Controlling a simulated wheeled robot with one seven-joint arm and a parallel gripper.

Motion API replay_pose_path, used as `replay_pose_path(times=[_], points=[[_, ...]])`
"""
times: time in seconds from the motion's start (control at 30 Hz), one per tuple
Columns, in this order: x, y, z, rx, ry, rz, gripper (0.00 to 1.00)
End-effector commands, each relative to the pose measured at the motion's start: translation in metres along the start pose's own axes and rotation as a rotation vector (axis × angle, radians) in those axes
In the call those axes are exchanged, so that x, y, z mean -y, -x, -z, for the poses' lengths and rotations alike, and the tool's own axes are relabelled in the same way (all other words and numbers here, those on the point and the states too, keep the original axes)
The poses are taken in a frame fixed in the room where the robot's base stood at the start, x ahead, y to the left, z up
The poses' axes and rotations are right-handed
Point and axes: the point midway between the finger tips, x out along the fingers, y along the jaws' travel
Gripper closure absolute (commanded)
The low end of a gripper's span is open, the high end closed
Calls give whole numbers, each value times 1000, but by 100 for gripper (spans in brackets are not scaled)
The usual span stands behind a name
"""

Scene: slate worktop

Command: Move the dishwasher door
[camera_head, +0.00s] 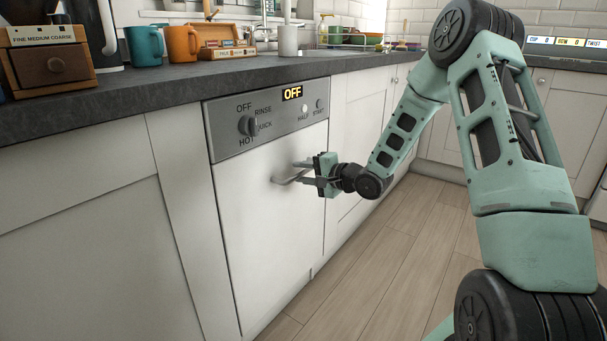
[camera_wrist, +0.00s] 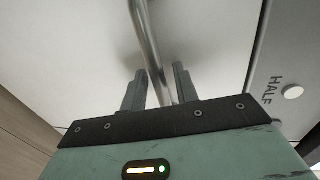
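The dishwasher door (camera_head: 262,225) is a plain pale panel, closed and flush with the cabinet fronts, below a grey control panel (camera_head: 270,119) that reads OFF. Its metal bar handle (camera_head: 284,181) sits on the upper part of the door. My gripper (camera_head: 304,172) is at the handle, reaching in from the right. In the wrist view the handle bar (camera_wrist: 147,38) runs between the two fingers of my gripper (camera_wrist: 160,85). A gap shows on both sides of the bar, so the fingers are around it but not clamped. Part of the handle is hidden behind the gripper.
The slate worktop (camera_head: 190,84) overhangs the door, with a wooden grinder box (camera_head: 50,62), a teal mug (camera_head: 144,45) and an orange mug (camera_head: 183,44) on it. White cabinets (camera_head: 85,220) flank the dishwasher. The wooden floor (camera_head: 390,260) in front is clear.

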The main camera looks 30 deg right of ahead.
Motion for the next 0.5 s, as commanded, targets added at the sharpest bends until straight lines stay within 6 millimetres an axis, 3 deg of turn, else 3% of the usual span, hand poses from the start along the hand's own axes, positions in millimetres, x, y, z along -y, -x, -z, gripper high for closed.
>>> replay_pose_path(times=[0.03, 0.1, 0.33, 0.5], points=[[0, 0, 0, 0, 0, 0, 85], [0, 0, 0, 0, 0, 0, 100], [-2, 7, 1, -1, -1, -2, 100], [-17, 45, 2, -3, -5, -9, 100]])
